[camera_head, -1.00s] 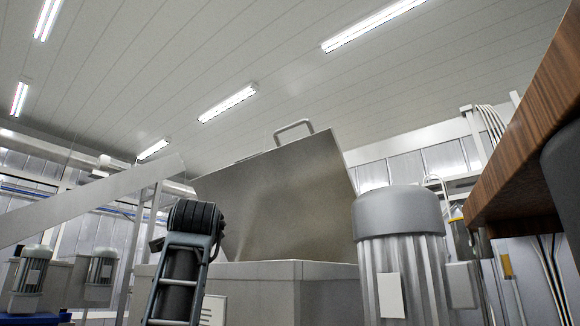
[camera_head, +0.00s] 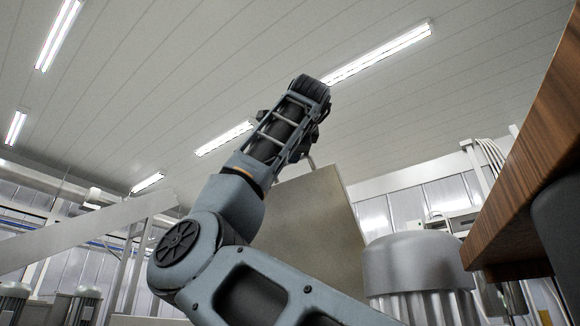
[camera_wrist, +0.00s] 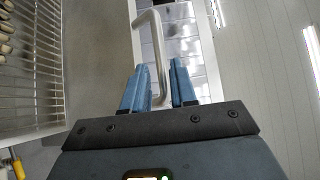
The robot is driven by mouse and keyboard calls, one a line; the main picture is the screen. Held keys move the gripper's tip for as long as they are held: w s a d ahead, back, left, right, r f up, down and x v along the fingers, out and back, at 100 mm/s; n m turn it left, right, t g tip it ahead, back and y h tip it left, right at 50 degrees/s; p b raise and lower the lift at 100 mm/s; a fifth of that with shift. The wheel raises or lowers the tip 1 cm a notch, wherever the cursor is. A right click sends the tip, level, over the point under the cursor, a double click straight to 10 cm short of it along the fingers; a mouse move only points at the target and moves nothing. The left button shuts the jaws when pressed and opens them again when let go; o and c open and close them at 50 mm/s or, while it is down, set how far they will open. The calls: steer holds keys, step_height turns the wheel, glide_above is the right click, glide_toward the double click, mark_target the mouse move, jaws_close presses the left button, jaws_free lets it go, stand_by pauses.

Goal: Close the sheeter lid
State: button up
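The sheeter lid (camera_head: 315,215) is a flat grey metal panel standing raised and open in the head view. Its bar handle (camera_head: 311,163) shows at the top edge, partly covered by my arm. In the wrist view the pale handle (camera_wrist: 157,50) runs down between the two blue fingers of my gripper (camera_wrist: 158,85). The fingers are apart, with a gap visible beside the handle. The lid's grey face (camera_wrist: 98,55) lies left of the handle there. In the head view my fingers are hidden behind my wrist.
A grey ribbed motor housing (camera_head: 415,265) stands right of the lid. A wooden table edge (camera_head: 530,165) overhangs at the right. A sloping pale beam (camera_head: 80,230) is at the left. A wire rack (camera_wrist: 35,70) with pale pieces shows at left in the wrist view.

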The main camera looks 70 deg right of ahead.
steer(key=p+x, duration=0.1)
steer(key=x, duration=0.5)
steer(key=shift+w+d+p, duration=0.15)
steer(key=shift+p, duration=0.25)
steer(key=shift+c, duration=0.4)
jaws_close()
steer(key=shift+f, duration=0.1)
